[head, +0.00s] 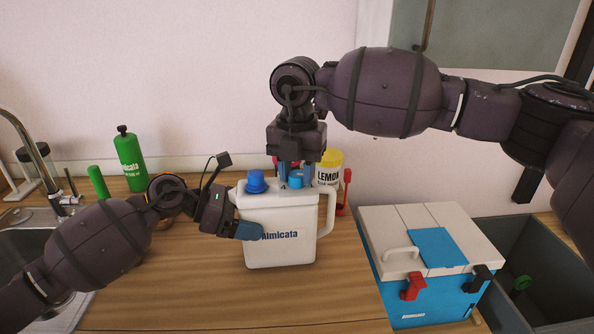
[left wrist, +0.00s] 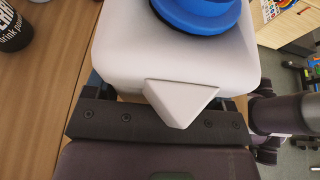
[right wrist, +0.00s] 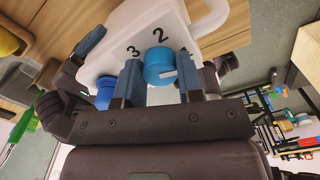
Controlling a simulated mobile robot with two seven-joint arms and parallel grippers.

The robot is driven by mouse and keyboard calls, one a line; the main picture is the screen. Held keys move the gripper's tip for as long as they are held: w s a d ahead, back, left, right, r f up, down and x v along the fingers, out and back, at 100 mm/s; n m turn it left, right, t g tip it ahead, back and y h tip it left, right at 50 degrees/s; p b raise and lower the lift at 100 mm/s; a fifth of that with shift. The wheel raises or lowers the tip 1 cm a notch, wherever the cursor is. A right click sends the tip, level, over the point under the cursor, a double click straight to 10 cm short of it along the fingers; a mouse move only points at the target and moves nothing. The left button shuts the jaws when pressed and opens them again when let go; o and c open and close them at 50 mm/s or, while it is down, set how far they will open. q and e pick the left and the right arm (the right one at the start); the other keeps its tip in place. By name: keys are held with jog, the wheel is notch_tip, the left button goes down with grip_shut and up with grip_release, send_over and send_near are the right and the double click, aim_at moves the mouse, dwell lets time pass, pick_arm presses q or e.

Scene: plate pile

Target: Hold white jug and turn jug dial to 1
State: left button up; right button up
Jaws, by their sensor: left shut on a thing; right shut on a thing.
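The white jug (head: 282,250), labelled "Almicata", stands upright on the wooden counter. A blue cap (head: 256,184) and a small blue dial (head: 296,179) are on its top. My left gripper (head: 246,230) is shut on the jug's left, spout side. In the left wrist view the jug (left wrist: 130,45) and its spout (left wrist: 180,98) fill the space before the jaws. My right gripper (head: 290,180) points down from above, shut on the dial.
A yellow-white "LEMON" tub (head: 330,165) and a red item stand behind the jug. A blue and white cooler box (head: 420,250) is at right, beside a grey bin (head: 550,260). A green bottle (head: 130,160) and sink tap (head: 35,150) are at left. The front counter is clear.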

aim_at(297, 174)
jog(key=shift+r, duration=0.1)
jog(key=o, duration=0.9)
notch_tip(297, 174, up, 12)
dwell(0.3)
pick_arm(q)
jog(key=o, duration=1.2)
